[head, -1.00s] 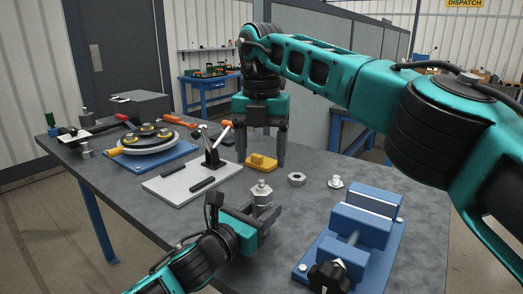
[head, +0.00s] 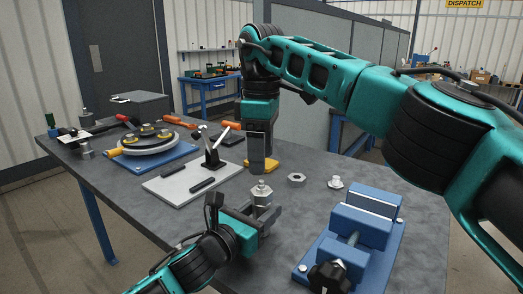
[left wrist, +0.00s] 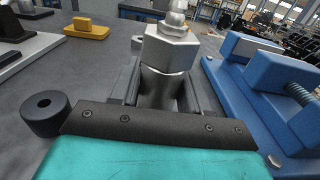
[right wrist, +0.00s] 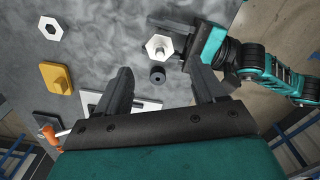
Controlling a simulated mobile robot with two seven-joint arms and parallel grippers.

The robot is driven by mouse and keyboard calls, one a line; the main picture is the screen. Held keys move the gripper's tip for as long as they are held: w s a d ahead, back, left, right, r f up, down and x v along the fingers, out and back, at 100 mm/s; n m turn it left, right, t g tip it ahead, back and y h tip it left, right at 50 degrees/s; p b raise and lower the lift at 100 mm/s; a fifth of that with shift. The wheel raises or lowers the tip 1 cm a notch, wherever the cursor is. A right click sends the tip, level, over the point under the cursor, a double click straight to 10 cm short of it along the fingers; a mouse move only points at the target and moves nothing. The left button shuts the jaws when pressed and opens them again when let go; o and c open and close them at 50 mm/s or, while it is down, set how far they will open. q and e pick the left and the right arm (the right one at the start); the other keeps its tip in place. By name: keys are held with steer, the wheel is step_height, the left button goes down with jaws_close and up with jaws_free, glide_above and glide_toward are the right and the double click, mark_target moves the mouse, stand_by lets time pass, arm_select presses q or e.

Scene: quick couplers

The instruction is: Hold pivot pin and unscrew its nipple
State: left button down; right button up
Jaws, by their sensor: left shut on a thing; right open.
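The pivot pin (left wrist: 164,62) stands upright, a silver metal part with a hex head, and its nipple (left wrist: 174,18) sits on top. My left gripper (head: 265,216) is shut on the pin below the hex head. The pin and nipple also show from above in the right wrist view (right wrist: 158,48). My right gripper (right wrist: 160,85) is open and empty, pointing down above the table near the yellow block, behind the pin in the head view (head: 258,168). Its fingers overlap in the head view after its turn.
A hex nut (head: 297,180) and a small silver fitting (head: 336,182) lie to the right of the pin. A blue vise (head: 352,232) stands at front right. A yellow block (right wrist: 56,78), a grey plate with a toggle clamp (head: 165,190) and a round turntable fixture (head: 150,146) lie left and behind.

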mark_target(261, 181)
steer(key=shift+f, duration=4)
steer(key=shift+c, duration=0.2)
